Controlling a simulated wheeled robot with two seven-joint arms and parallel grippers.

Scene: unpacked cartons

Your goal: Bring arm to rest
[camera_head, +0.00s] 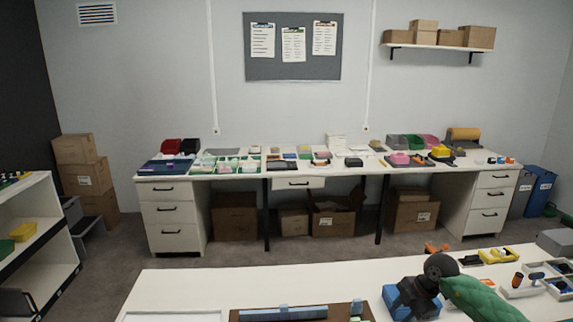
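A green padded segment (485,298) comes in from the lower right and ends at a dark round joint (440,266); it looks like my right arm. Dark parts below the joint reach down to a blue item (398,296) at the near table. My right gripper (410,304) seems to be among these dark parts, but its fingers cannot be made out. I cannot tell whether it touches or holds the blue item. My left arm and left gripper are not in view.
The near white table (185,288) holds a dark tray (290,313), yellow items (495,256) and a sectioned tray (556,282). Its left part is mostly bare. A long cluttered desk (325,171) stands along the wall beyond the floor. A shelf (42,235) stands left.

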